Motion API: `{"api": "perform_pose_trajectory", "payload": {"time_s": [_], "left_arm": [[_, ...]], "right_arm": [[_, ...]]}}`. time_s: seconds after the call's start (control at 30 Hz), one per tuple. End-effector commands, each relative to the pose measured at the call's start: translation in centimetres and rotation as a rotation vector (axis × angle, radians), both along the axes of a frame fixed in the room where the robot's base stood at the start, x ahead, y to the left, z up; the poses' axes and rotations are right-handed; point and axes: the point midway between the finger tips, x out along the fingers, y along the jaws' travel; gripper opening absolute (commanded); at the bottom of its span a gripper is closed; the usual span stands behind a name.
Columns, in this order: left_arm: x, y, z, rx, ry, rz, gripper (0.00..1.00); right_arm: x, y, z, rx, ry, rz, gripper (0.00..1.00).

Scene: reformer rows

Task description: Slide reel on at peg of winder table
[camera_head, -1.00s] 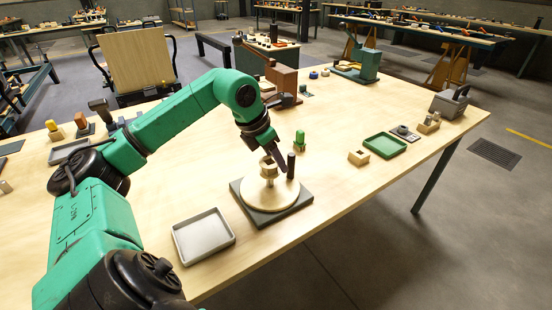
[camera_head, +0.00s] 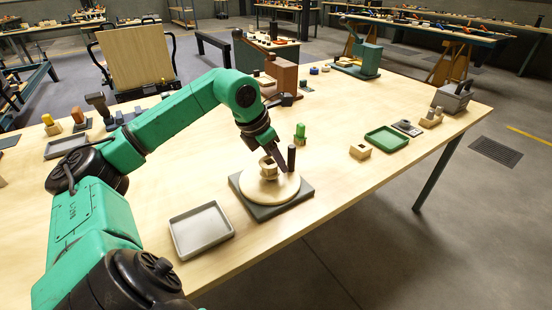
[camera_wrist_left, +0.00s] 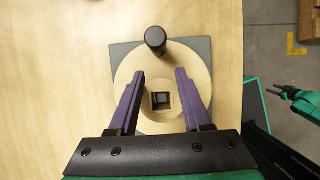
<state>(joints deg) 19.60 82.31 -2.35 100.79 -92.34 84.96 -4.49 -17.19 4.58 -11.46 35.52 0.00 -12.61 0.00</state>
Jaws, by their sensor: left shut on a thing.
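The winder is a dark grey square base (camera_head: 298,200) with a pale round wooden disc (camera_head: 287,190) on top. A dark upright post (camera_head: 292,156) stands near the disc's edge. The reel (camera_head: 267,167), a small wooden piece with a square hole, is over the disc's middle. My left gripper (camera_head: 275,164) is shut on the reel. In the left wrist view, the fingers (camera_wrist_left: 160,80) flank the reel (camera_wrist_left: 160,86), and something dark shows inside its hole; how deep the peg sits is hidden. My right gripper (camera_wrist_left: 273,91) shows small at right, its fingers unclear.
A grey tray (camera_head: 235,233) lies left of the winder near the table's front edge. A green-topped piece (camera_head: 300,134) stands behind it. A small wooden block (camera_head: 360,152) and a green tray (camera_head: 386,141) are to the right. Bare tabletop lies between.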

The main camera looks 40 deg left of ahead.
Motion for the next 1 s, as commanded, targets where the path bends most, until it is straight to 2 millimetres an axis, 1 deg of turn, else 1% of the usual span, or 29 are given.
{"api": "perform_pose_trajectory", "payload": {"time_s": [0.83,0.87,0.9,0.93,1.0], "left_arm": [[0.0,0.0,-2.3,0.001,0.000,0.000,0.00],[0.0,0.0,-2.2,0.001,0.000,0.000,0.56],[0.0,0.0,-2.1,0.000,0.000,0.000,0.72],[0.0,0.0,-2.1,0.000,0.000,0.000,0.83],[0.0,0.0,-2.1,0.000,0.000,0.000,0.84]], "right_arm": [[0.0,0.0,-2.2,0.000,0.000,0.000,0.50],[0.0,0.0,-2.1,0.000,0.000,0.000,0.50],[0.0,0.0,-2.0,0.000,0.000,0.000,0.50],[0.0,0.0,-2.0,0.000,0.000,0.000,0.50],[0.0,0.0,-2.0,0.000,0.000,0.000,0.50]]}}
